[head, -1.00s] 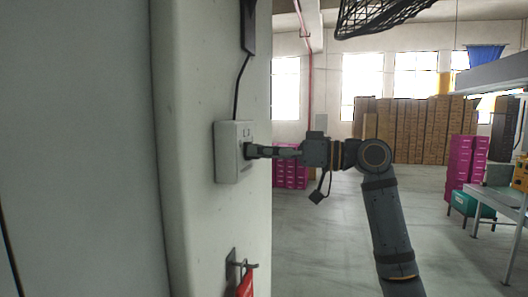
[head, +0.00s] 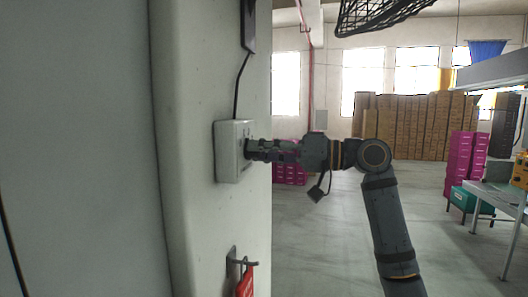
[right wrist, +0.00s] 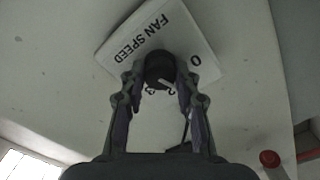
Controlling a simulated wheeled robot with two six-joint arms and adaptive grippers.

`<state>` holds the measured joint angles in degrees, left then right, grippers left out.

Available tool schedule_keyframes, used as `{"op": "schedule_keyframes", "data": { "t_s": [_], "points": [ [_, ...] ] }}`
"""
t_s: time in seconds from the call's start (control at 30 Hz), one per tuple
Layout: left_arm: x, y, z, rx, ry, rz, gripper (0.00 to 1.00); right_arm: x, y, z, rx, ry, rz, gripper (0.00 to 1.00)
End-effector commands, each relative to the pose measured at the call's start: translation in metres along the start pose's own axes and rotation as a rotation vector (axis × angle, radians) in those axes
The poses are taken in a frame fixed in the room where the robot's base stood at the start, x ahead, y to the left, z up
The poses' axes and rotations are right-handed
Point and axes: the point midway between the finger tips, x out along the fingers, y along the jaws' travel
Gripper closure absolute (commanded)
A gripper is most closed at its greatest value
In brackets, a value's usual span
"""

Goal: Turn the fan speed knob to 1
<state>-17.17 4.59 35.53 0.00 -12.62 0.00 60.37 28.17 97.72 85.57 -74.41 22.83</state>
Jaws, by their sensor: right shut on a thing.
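The white fan speed box (head: 233,160) is mounted on the side of a pale column in the head view. In the right wrist view the box (right wrist: 118,40) appears tilted, with the words FAN SPEED and a 0 readable. Other digits below the knob are partly hidden and hard to read. The black knob (right wrist: 159,66) has a light mark on its lower side in that view. My right gripper (head: 252,150) reaches the box from the right. In the right wrist view its fingers (right wrist: 160,74) are shut on both sides of the knob. My left gripper is not in view.
A black cable (head: 238,88) runs down the column to the box. A red item (head: 245,283) hangs from a hook below. Pink crates (head: 290,174), stacked brown boxes (head: 415,128) and a grey table (head: 490,200) stand farther off. The floor between is clear.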

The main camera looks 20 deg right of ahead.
Motion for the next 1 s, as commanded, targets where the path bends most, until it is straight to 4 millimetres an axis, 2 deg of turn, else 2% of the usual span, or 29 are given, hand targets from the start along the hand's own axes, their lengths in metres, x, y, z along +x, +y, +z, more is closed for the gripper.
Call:
{"op": "schedule_keyframes", "data": {
  "t_s": [0.27,0.3,0.43,0.77,0.87,1.0],
  "points": [
    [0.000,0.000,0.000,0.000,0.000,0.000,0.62,0.000,0.000,-0.001,-0.001,0.002,0.000,1.00],
    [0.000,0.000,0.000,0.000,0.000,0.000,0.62,0.000,0.000,-0.001,-0.001,0.002,0.000,0.63],
    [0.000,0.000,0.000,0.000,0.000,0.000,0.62,0.000,0.000,-0.001,-0.001,0.002,0.000,0.46],
    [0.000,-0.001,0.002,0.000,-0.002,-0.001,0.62,-0.003,0.001,0.000,-0.002,0.001,0.002,0.46],
    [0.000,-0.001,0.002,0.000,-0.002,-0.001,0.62,-0.014,0.001,-0.001,-0.003,0.003,0.005,0.46],
    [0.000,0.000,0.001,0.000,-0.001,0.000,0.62,-0.043,0.003,-0.001,-0.003,0.002,0.010,0.46]
  ]
}}
